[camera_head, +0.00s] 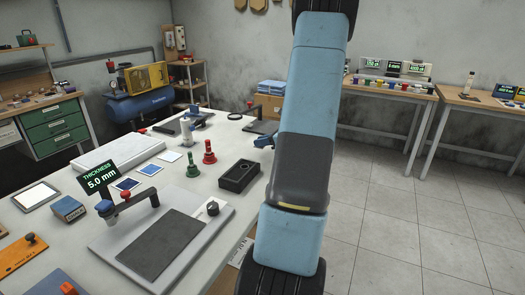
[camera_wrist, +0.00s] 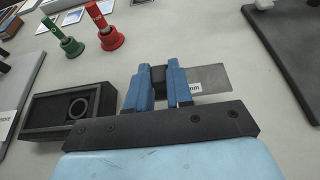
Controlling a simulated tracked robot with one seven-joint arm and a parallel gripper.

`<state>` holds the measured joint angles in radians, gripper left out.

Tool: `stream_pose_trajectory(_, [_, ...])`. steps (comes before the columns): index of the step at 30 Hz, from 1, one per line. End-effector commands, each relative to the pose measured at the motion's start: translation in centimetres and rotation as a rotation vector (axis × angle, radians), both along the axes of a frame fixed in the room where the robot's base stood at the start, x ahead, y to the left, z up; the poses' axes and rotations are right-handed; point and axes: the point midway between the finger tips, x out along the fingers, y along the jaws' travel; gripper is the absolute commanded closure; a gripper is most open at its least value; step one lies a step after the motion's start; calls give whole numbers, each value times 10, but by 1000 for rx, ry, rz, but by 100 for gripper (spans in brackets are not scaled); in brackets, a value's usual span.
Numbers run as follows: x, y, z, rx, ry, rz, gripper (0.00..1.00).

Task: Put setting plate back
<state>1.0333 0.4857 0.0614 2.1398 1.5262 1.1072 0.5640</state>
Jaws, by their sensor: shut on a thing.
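My gripper (camera_wrist: 157,74) has blue fingers and is shut on the dark grip block of the setting plate. The thin grey setting plate (camera_wrist: 213,77) sticks out to the right of the fingers in the wrist view, with a white label ending in "mm" partly hidden by a finger. In the head view my gripper (camera_head: 263,140) shows only in part at the left of my arm, and the plate is hidden there. A black box with a round recess (camera_head: 240,176) stands on the table; in the wrist view it (camera_wrist: 42,108) is left of my gripper.
A green stamp-like tool (camera_head: 192,166) and a red one (camera_head: 209,153) stand near the box. A thickness gauge (camera_head: 207,215) with a dark plate and a display reading 5.0 mm is at the front. A clear strip of table lies around my gripper.

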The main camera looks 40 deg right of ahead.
Motion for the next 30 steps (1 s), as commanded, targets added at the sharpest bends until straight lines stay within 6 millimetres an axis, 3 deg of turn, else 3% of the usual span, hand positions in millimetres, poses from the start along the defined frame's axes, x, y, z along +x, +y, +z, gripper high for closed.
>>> stream_pose_trajectory(9, [9,-7,-14,0,1,0,100])
stream_pose_trajectory(16, [9,-7,-43,1,2,-1,100])
stream_pose_trajectory(27, [9,-7,-46,0,1,0,100])
stream_pose_trajectory(28, [9,-7,-46,0,1,0,76])
stream_pose_trajectory(30, [9,-7,-46,0,1,0,70])
